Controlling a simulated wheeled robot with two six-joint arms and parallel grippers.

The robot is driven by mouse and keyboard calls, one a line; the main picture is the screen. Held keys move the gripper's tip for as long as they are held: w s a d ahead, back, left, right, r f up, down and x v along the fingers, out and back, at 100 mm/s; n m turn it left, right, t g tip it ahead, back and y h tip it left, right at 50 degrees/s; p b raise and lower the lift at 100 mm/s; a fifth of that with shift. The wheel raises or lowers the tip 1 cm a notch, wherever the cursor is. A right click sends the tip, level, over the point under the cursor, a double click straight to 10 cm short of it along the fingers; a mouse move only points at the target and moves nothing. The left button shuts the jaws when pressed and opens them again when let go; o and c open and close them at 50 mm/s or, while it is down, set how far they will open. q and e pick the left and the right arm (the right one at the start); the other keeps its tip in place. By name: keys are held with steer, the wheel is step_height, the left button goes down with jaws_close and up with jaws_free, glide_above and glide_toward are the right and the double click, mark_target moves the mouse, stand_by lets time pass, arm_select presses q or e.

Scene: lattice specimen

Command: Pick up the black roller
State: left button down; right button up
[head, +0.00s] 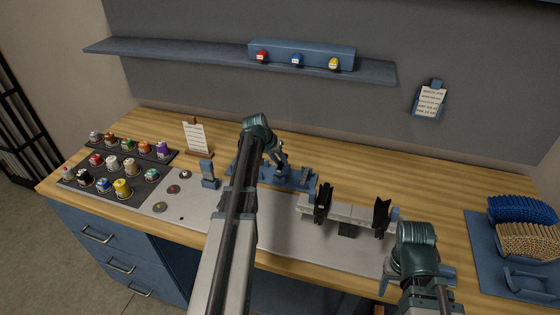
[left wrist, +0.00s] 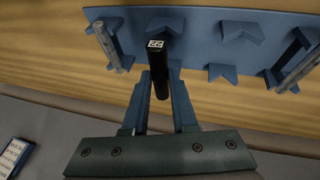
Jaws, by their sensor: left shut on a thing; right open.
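The black roller (left wrist: 158,75) is a dark rod with a small white numbered label on its end. In the left wrist view it sits between the two blue fingers of my left gripper (left wrist: 160,80), which is shut on it. It is over the near edge of the blue rack (left wrist: 190,32); whether it still touches the rack I cannot tell. In the head view my left gripper (head: 281,158) is at the rack (head: 295,181), and the roller is too small to make out. My right gripper (head: 416,268) is at the right front, open, its fingers mostly hidden by its wrist.
Grey rods (left wrist: 108,45) and (left wrist: 297,72) lie at both ends of the rack's V-notches. A pale fixture with black uprights (head: 322,202) stands between the arms.

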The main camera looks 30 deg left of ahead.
arm_select(q)
step_height(320, 180, up, 7)
steer(key=p, duration=0.5)
steer(key=shift+f+p, duration=0.15)
steer(key=shift+p, duration=0.15)
steer(key=shift+f, duration=0.1)
